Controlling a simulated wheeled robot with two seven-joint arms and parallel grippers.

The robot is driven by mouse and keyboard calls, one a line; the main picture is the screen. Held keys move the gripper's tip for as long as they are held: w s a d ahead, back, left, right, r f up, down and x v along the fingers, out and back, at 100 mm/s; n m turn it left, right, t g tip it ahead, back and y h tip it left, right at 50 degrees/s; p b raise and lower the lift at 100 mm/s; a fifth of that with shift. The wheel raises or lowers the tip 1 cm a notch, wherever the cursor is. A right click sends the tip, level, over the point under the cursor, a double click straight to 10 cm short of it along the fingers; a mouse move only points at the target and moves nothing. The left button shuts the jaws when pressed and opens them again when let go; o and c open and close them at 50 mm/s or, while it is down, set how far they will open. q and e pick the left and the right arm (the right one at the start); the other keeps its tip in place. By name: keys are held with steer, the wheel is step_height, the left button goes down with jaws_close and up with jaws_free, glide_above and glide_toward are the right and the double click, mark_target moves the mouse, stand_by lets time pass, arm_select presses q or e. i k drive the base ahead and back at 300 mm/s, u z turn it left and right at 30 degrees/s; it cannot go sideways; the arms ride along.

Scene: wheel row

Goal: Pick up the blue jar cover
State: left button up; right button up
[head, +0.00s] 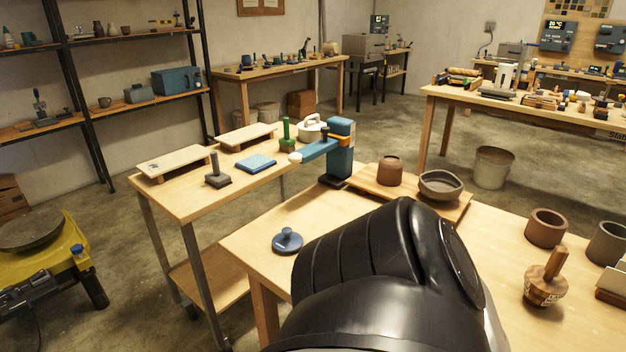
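The blue jar cover (287,241) is a round, dark blue disc with a knob on top. It lies flat, knob up, near the left edge of the near wooden table (262,222). A large black link of my own arm fills the lower middle of the head view, just right of the cover and in front of part of the table. Neither of my grippers shows in this view, so their state and distance from the cover are not visible.
A wooden board on the table bears a brown jar (390,171) and a dark bowl (440,185). A blue upright device (340,150) stands at the table's back left corner. Brown pots (546,228) and a wooden stamp-like tool (546,285) stand at right. A cart (185,200) adjoins at left.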

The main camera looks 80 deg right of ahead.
mark_target(287, 241)
steer(key=z, duration=1.3)
steer(key=i, duration=0.1)
steer(key=z, duration=0.3)
